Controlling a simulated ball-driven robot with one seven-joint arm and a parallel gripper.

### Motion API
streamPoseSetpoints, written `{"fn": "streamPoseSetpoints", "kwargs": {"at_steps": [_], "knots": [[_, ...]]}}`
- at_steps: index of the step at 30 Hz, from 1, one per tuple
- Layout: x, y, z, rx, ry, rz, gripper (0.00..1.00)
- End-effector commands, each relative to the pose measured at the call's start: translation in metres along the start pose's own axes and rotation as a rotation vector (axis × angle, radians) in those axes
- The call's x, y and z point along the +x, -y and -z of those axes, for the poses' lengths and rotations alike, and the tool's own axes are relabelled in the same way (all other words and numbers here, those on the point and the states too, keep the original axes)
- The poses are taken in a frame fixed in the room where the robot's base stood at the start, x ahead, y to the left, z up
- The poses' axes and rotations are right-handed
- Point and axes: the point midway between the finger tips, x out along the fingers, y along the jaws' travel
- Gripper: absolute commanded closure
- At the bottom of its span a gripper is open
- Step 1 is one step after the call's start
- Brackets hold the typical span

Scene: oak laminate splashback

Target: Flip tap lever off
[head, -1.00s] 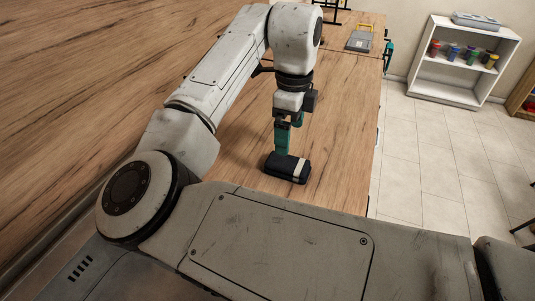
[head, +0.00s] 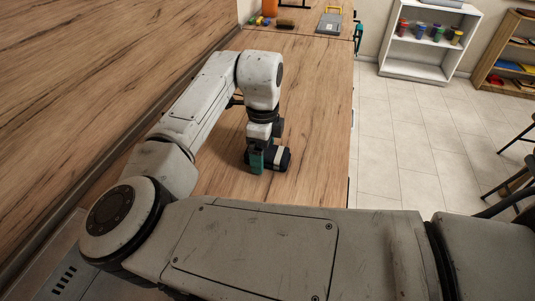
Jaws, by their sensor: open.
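No tap or lever shows in the head view. My gripper (head: 257,168) points down over the wooden worktop (head: 318,120), with its teal fingers low near the surface. It is open; the gap between the fingers is hard to see from here. A small black case with a pale band (head: 281,156) lies on the worktop right beside the fingers and is partly hidden behind them. I cannot tell whether they touch.
A grey tray-like item with a yellow handle (head: 330,22), a brush (head: 285,24) and a teal clamp (head: 358,38) are at the far end. A white shelf with coloured jars (head: 420,60) stands beyond. The worktop's right side is clear.

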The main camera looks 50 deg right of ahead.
Motion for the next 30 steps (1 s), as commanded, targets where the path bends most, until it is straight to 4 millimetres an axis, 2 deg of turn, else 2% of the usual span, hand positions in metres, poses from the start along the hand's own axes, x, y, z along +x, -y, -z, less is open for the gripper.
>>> {"fn": "streamPoseSetpoints", "kwargs": {"at_steps": [9, 27, 30], "knots": [[0.0044, 0.0, -0.0002, 0.0, 0.001, 0.001, 0.06], [0.0039, 0.0, -0.0002, 0.0, 0.001, 0.001, 0.64], [0.0039, 0.0, -0.0002, 0.0, 0.001, 0.001, 0.65]]}}
